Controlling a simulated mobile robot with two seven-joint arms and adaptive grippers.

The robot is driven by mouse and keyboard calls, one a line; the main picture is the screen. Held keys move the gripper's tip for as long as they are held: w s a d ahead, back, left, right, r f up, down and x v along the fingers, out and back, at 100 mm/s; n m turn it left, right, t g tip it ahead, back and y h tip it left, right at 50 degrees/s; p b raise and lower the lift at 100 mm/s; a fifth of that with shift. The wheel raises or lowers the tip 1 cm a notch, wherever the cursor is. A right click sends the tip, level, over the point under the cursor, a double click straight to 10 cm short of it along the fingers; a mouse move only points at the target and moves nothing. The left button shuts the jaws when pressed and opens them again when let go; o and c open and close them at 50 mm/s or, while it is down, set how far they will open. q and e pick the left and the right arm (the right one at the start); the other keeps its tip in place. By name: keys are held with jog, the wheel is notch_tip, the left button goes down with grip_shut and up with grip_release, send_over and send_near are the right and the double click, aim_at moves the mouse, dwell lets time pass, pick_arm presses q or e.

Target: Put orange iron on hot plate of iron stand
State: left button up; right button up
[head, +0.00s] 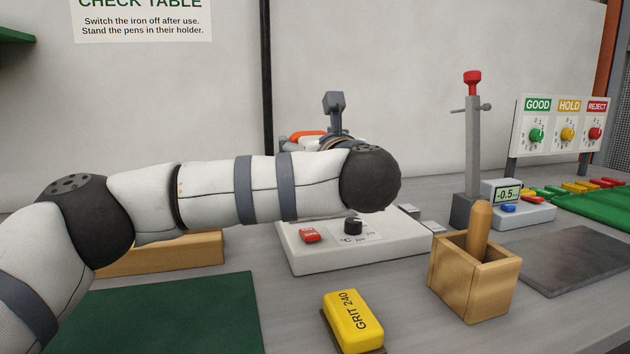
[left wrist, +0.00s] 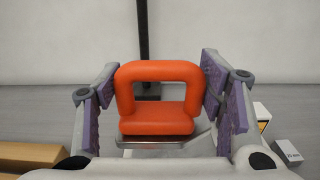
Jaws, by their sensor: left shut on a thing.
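The orange iron (left wrist: 160,122), with a looped handle and a thin metal sole, stands upright between the finger pads of my left gripper (left wrist: 158,95) in the left wrist view. The gripper is shut on it. In the head view only a bit of the orange iron (head: 306,135) shows behind my left arm, which hides most of the gripper. The white iron stand (head: 300,257) has a red switch (head: 310,235) and a black dial (head: 353,225) at its front. My arm covers its hot plate, so I cannot tell whether the iron touches it. My right gripper is not in view.
A yellow grit block (head: 353,320) lies in front of the stand. A wooden holder (head: 475,285) stands to its right, before a grey post with a red top (head: 472,130). A green mat (head: 165,315) and a wooden block (head: 165,255) lie left.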

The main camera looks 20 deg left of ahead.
pick_arm(q)
jog(key=w+f, duration=0.3)
jog(key=f, duration=0.1)
jog(key=shift+w+a+f, duration=0.15)
jog(key=shift+w+f, duration=0.15)
jog(key=shift+w, duration=0.05)
notch_tip(320, 180, down, 3)
jog(key=shift+r, duration=0.1)
jog(key=shift+f, duration=0.2)
jog(key=o, duration=1.4)
jog(key=shift+o, duration=0.5)
jog(key=shift+r, duration=0.1)
